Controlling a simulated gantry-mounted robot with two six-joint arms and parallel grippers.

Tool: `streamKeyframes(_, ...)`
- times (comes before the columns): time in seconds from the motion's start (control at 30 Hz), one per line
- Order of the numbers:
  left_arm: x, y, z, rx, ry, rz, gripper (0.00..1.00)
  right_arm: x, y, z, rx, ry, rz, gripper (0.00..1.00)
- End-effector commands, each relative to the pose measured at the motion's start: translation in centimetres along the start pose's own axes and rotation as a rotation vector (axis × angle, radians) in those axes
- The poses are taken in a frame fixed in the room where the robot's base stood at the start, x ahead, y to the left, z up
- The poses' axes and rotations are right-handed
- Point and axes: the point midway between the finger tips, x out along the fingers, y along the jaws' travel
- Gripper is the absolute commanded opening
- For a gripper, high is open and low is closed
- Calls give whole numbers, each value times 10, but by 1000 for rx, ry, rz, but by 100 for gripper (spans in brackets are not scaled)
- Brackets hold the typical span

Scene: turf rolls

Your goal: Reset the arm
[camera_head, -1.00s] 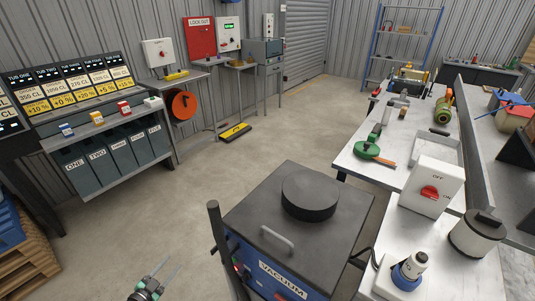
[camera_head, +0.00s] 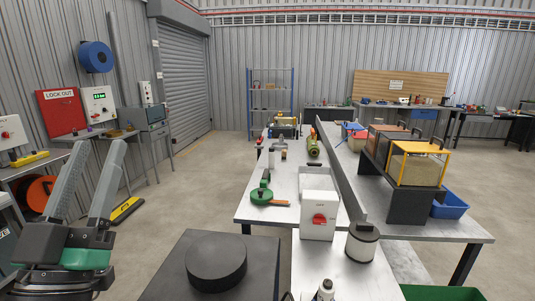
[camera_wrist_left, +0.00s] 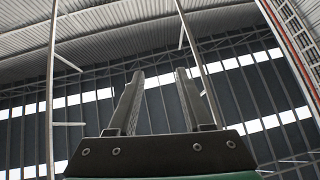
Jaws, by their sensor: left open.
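My left gripper (camera_head: 88,185) is raised at the left of the head view, its two grey fingers pointing up with a gap between them. It is open and empty. In the left wrist view the fingers (camera_wrist_left: 158,88) stand apart against the metal roof and wall, with nothing between them. My right gripper is in neither view now.
A vacuum cabinet with a round black lid (camera_head: 216,261) stands low in front. To its right are a workbench (camera_head: 258,213) with a white switch box (camera_head: 318,216), and a canister (camera_head: 362,243). A lock-out board (camera_head: 62,111) hangs at left. Open floor lies between.

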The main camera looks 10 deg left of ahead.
Motion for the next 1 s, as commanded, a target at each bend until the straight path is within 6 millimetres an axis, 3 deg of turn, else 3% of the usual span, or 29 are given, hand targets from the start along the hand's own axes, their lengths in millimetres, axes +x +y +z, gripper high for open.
streamKeyframes(0.03, -7, 29, -32, -73, 35, 66, 50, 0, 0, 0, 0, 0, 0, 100)
streamKeyframes(0.17, -42, 94, -107, -232, 104, 261, 50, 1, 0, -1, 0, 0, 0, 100)
streamKeyframes(0.2, -5, 88, -133, -214, 89, 242, 50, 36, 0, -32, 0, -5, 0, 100)
streamKeyframes(0.7, 165, 89, -313, -210, 83, 235, 50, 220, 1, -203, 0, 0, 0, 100)
streamKeyframes(0.83, 201, 90, -352, -210, 82, 234, 50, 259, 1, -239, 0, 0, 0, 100)
streamKeyframes(1.0, 222, 90, -375, -209, 82, 234, 50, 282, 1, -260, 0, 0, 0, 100)
